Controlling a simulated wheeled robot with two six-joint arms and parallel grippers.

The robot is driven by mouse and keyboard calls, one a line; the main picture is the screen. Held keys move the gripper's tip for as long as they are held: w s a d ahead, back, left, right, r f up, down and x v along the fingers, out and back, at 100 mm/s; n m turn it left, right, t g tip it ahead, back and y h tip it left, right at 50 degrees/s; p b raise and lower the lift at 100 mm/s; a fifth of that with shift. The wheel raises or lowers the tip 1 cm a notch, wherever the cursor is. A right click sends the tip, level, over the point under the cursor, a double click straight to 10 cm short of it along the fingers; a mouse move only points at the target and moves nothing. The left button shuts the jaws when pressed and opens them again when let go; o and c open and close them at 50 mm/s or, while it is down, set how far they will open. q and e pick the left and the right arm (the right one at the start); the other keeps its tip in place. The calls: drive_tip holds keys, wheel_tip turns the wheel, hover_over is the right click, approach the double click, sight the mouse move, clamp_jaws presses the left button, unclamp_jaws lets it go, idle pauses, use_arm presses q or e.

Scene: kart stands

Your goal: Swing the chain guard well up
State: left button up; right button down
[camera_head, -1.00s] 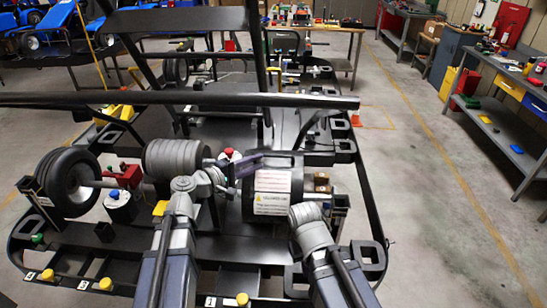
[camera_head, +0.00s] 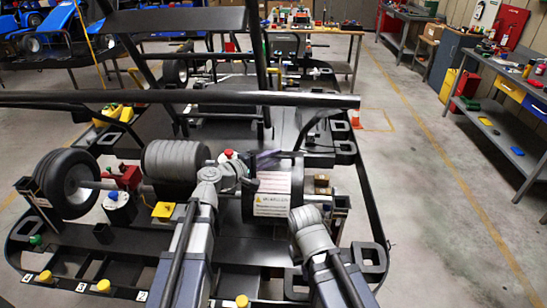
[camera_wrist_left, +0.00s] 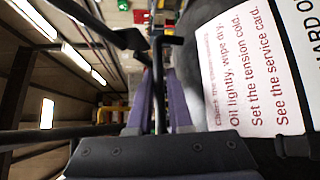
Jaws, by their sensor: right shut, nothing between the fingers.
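The chain guard (camera_head: 297,206) is a dark drum-shaped cover with a white printed label, at the middle of the near kart stand in the head view. Its label fills the right of the left wrist view (camera_wrist_left: 245,75). My left gripper (camera_head: 267,160) is at the guard's upper left side, partly hidden by its wrist. In the left wrist view its purple fingers (camera_wrist_left: 160,95) stand apart either side of a thin black bent bar, with narrow gaps showing. My right gripper (camera_head: 303,211) is low, by the guard's lower right; its fingers are mostly hidden by its wrist.
A long black bar (camera_head: 180,98) crosses above the stand. A wheel (camera_head: 68,183) and a grey ribbed roll (camera_head: 172,162) are left of the guard. A red block (camera_head: 127,177) and yellow piece (camera_head: 163,210) sit nearby. Open floor (camera_head: 420,210) lies right.

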use_arm(q)
clamp_jaws()
idle(1.0)
